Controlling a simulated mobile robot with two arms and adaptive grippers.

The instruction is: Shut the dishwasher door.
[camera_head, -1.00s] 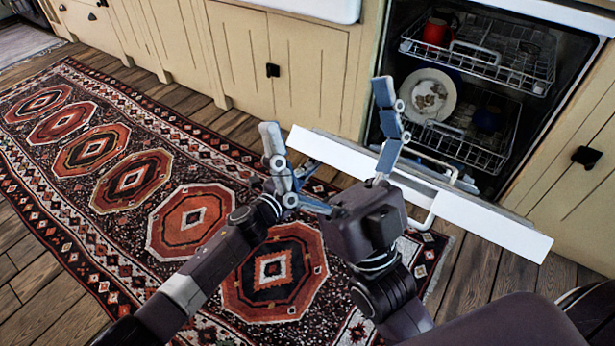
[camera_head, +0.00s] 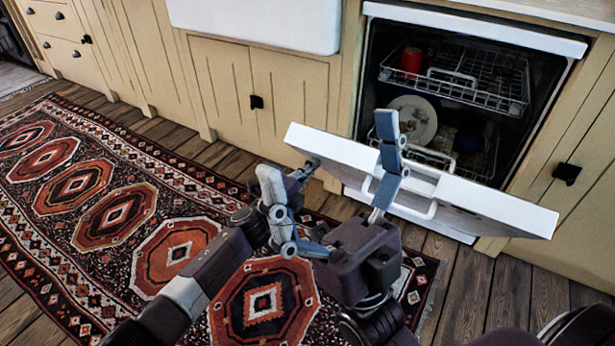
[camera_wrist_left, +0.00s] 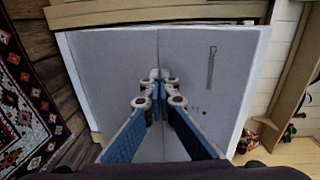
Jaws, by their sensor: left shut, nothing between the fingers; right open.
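My left gripper (camera_head: 308,167) is by the door's left end, mostly hidden behind a finger of my right gripper. In the left wrist view, my left gripper (camera_wrist_left: 158,76) is shut and empty in front of a broad grey panel (camera_wrist_left: 110,65) with pale edges, apparently the door. Contact is unclear. My right gripper (camera_head: 329,146) is open and empty, its fingers spread wide in front of the door.
Inside the dishwasher, the upper rack (camera_head: 470,78) holds a red cup (camera_head: 411,60). A plate (camera_head: 415,118) stands below near the lower rack. Beige cupboards (camera_head: 225,95) flank the opening. A patterned rug (camera_head: 60,235) covers the floor at left; bare boards show at right.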

